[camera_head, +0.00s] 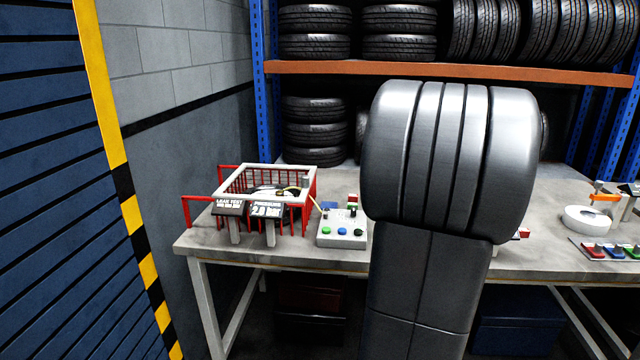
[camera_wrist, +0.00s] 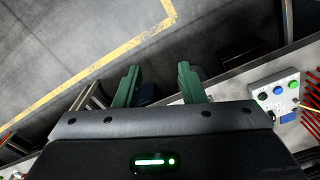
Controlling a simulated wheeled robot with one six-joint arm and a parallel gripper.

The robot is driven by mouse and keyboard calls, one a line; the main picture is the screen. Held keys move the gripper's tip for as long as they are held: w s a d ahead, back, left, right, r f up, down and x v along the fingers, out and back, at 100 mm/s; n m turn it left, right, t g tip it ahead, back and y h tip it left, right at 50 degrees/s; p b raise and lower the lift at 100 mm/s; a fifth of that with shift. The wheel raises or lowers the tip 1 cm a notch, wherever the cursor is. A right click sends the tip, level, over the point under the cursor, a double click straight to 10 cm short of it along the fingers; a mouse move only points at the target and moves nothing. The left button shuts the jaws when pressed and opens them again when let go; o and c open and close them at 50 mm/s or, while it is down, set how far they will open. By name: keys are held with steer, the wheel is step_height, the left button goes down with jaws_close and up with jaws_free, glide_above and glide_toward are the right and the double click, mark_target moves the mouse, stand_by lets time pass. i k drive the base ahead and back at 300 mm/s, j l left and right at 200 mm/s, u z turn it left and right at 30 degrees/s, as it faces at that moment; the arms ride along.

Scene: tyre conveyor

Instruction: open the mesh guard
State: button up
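The mesh guard (camera_head: 309,190) is a red barred cage with a pale top rim, at the left end of the workbench in the head view. Two dark sign plates (camera_head: 265,209) reading leak test and pressure stand in front of it. I cannot tell how its guard panel stands. Red bars, probably of the same guard, show at the right edge of the wrist view (camera_wrist: 312,82). My gripper (camera_wrist: 158,75) is open and empty in the wrist view, its two green fingers apart over the floor by the bench edge. My arm hides the gripper in the head view.
A control box (camera_head: 341,232) with coloured buttons stands right of the guard; it also shows in the wrist view (camera_wrist: 277,92). The grey workbench (camera_head: 200,240) runs along the back under tyre racks. A wall closes the left.

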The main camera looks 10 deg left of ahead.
mark_target(307, 180)
steer(key=i+u, duration=0.15)
steer(key=u, duration=0.2)
steer(key=i+u, duration=0.15)
steer(key=u, duration=0.2)
steer(key=i+u, duration=0.1)
steer(key=u, duration=0.25)
steer(key=i+l+u, duration=0.15)
steer(key=i+l, duration=0.2)
steer(key=i, duration=0.2)
steer(key=i+l+u, duration=0.15)
steer(key=i+l, duration=0.25)
steer(key=i, duration=0.15)
